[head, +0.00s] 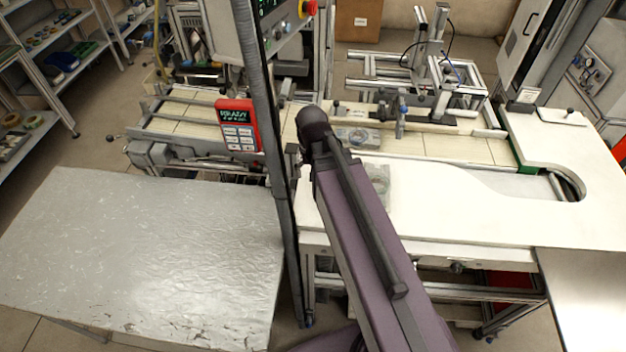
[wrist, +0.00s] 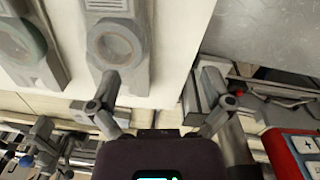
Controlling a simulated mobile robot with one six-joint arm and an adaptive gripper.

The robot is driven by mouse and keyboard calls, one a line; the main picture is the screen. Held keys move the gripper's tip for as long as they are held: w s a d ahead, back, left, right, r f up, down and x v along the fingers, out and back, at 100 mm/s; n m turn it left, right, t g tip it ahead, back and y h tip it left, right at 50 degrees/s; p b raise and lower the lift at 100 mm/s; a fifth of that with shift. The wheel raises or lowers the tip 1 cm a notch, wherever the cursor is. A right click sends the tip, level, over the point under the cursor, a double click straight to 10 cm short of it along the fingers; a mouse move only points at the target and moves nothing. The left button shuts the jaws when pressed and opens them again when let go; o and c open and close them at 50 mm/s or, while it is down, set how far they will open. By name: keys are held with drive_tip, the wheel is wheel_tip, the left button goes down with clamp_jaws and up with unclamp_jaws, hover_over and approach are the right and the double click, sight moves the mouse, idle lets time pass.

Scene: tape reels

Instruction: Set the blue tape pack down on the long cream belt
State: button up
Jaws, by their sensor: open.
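The long cream belt (head: 455,148) runs left to right behind the white worktop, and a strip of it shows in the wrist view (wrist: 50,103). My gripper (wrist: 157,103) is open over the edge of the belt and worktop, with nothing between its fingers; in the head view my arm largely hides it. I cannot pick out a clearly blue tape pack. A grey piece with a bluish round top (head: 357,137) lies beside my wrist at the belt.
A red keypad panel (head: 237,125) and a dark upright post stand left of my arm. A metal frame (head: 440,85) stands over the belt at the right. The silver table (head: 140,255) is bare. The white worktop (head: 460,215) has free room at right.

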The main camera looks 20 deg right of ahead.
drive_tip(key=shift+s+a+n, duration=0.25)
drive_tip(key=shift+s+n, duration=0.3)
drive_tip(key=shift+s, duration=0.15)
drive_tip(key=shift+s+a+n, duration=0.25)
drive_tip(key=shift+s+n, duration=0.3)
drive_tip(key=shift+s, duration=0.1)
